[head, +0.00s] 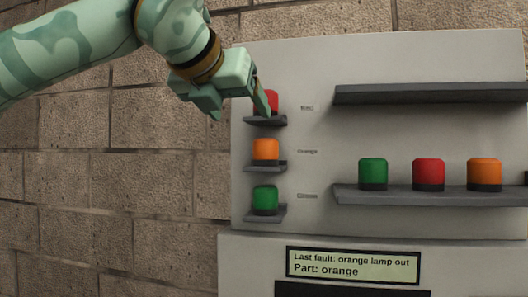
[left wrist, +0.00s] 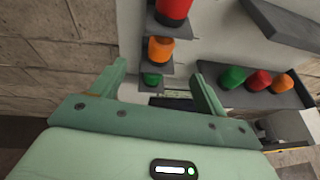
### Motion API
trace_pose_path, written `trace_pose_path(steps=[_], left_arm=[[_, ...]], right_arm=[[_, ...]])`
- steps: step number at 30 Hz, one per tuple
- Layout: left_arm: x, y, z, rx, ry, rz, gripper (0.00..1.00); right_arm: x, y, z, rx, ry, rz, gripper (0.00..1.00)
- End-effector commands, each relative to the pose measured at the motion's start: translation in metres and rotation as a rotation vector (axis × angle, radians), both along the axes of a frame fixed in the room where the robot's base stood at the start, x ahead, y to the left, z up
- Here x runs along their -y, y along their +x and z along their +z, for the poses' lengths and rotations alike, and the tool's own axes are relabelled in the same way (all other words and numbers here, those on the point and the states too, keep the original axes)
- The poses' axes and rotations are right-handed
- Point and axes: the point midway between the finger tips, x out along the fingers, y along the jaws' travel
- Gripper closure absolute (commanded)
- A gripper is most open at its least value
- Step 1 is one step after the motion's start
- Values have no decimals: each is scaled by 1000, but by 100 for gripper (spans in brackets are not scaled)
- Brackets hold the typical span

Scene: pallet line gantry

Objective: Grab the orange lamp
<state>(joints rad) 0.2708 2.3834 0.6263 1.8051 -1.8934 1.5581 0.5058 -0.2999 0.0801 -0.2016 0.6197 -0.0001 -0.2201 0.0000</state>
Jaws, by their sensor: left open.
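One orange lamp (head: 265,150) stands on the middle small bracket at the panel's left, between a red and a green lamp; it also shows in the left wrist view (left wrist: 161,49). Another orange lamp (head: 484,172) stands at the right of a row on the lower long shelf; it too shows in the left wrist view (left wrist: 283,82). My left gripper (head: 242,112) is open and empty, high at the panel's left edge beside the upper red lamp, which one finger partly covers. Its two fingers (left wrist: 161,72) stand apart in the left wrist view. My right gripper is not in view.
The lower long shelf (head: 430,195) also holds a green lamp (head: 373,173) and a red lamp (head: 429,173). The upper long shelf (head: 430,94) is bare. A sign (head: 353,265) reads "Last fault: orange lamp out, Part: orange". A block wall (head: 110,170) lies left.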

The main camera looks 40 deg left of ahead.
Motion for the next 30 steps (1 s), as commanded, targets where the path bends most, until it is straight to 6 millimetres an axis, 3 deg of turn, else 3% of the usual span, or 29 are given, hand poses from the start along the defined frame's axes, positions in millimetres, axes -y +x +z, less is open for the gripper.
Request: trace_pose_path(steps=[3,9,14,23,30], left_arm=[[-11,28,-12,-6,-3,-2,26],[-23,59,-25,-2,-3,-2,26],[-27,69,-30,-2,-1,-3,26],[-41,108,-45,-2,-3,-3,26],[-42,112,-48,1,-1,-4,26]], right_arm=[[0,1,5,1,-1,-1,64],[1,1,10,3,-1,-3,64],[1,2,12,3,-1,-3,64],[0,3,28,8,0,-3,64],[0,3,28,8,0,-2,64]])
